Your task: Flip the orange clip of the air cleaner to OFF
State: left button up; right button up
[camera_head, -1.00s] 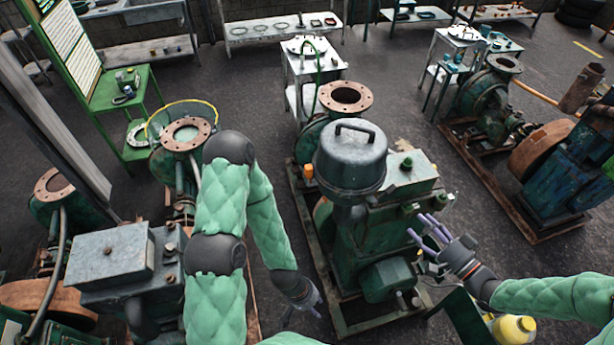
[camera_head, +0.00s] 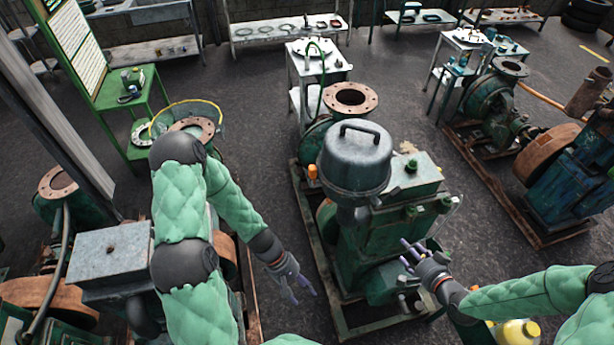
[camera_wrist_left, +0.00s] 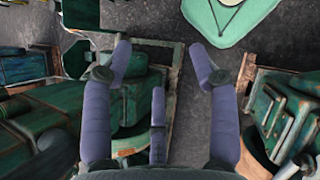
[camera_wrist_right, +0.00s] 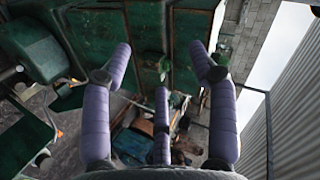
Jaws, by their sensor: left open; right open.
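The air cleaner (camera_head: 355,165) is a grey round canister with a black top handle, upright on the green middle engine (camera_head: 382,240). A small orange part (camera_head: 313,171) shows beside its left edge. I cannot tell whether this is the clip, and no ON or OFF position is readable. My left gripper (camera_head: 301,294) is open and empty, low to the left of the engine and apart from the air cleaner. My right gripper (camera_head: 403,252) is open and empty at the engine's right front side, below the air cleaner. Both wrist views show spread purple fingers with nothing between them.
A second pump set with a grey box (camera_head: 110,255) stands at the left, partly behind my left arm. A third pump set with a blue-green engine (camera_head: 565,180) stands at the right. A white cart (camera_head: 316,65) stands behind. Dark floor is free between the rows.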

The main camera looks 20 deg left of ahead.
pick_arm(q)
jog(key=w+a+r+n+t+h, duration=0.2)
jog(key=w+r+n+h, duration=0.1)
jog(key=w+r+n, duration=0.15)
pick_arm(e)
jog(key=s+a+f+n+g+h, duration=0.1)
jog(key=s+f+g+h, duration=0.3)
jog(key=s+f, duration=0.7)
pick_arm(q)
jog(key=n+t+h, duration=0.4)
jog(key=n+t, duration=0.4)
jog(key=t, duration=0.2)
send_near(315, 176)
jog(key=w+d+f+p, duration=0.1)
jog(key=w+d+f, duration=0.1)
jog(key=w+d, duration=0.3)
jog(key=shift+w+d, duration=0.25)
jog(key=shift+w, duration=0.35)
pick_arm(e)
jog(key=s+a+f+n+g, duration=0.1)
jog(key=s+g, duration=0.4)
jog(key=s, duration=0.5)
jog(key=shift+s+a+f, duration=0.15)
jog(key=shift+s+f, duration=0.2)
jog(key=shift+f, duration=0.05)
pick_arm(q)
grip_shut()
